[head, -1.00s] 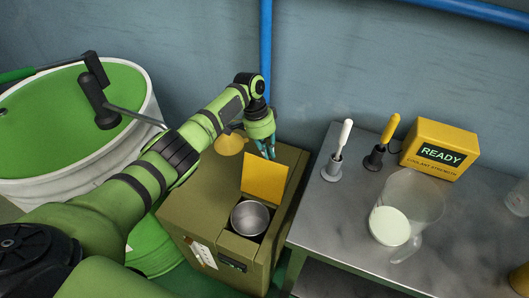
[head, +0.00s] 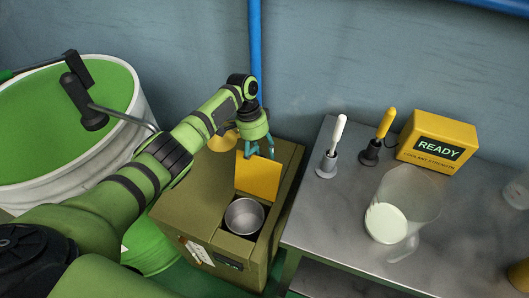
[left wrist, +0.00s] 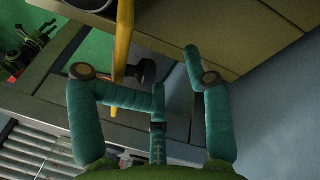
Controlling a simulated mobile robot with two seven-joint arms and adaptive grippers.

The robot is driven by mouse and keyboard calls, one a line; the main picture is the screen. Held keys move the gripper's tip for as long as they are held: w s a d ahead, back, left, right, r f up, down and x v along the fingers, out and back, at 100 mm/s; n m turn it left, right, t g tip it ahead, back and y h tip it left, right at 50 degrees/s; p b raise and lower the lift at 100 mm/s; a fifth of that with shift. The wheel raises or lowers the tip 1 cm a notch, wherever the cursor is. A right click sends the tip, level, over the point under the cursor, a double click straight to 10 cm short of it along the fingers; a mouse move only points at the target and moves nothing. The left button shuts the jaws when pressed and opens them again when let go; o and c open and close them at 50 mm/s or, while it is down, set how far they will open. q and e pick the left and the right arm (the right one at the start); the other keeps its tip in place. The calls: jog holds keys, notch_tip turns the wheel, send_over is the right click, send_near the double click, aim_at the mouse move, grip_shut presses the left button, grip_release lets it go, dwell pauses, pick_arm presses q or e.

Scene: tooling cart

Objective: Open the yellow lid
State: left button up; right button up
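The yellow lid (head: 258,178) stands raised, roughly upright, behind the opening of the olive box (head: 178,207). A round metal cup (head: 244,216) shows in the uncovered opening. My left gripper (head: 259,149) is at the lid's top edge, with its teal fingers spread apart and nothing visibly clamped. In the left wrist view the lid shows edge-on as a thin yellow strip (left wrist: 124,40) near the left finger of the gripper (left wrist: 150,75). Whether they touch is unclear. My right gripper is not in view.
A metal table (head: 325,232) on the right holds a clear jug (head: 410,195), a white-handled tool (head: 335,140), a yellow-handled tool (head: 382,130) and a yellow READY box (head: 437,143). A yellow funnel-like piece (head: 222,140) sits behind my arm. A green-topped drum (head: 130,85) stands left.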

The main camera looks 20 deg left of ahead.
pick_arm(q)
jog(key=v, duration=1.1)
jog(key=shift+d+r, duration=0.25)
jog(key=shift+w+f, duration=0.1)
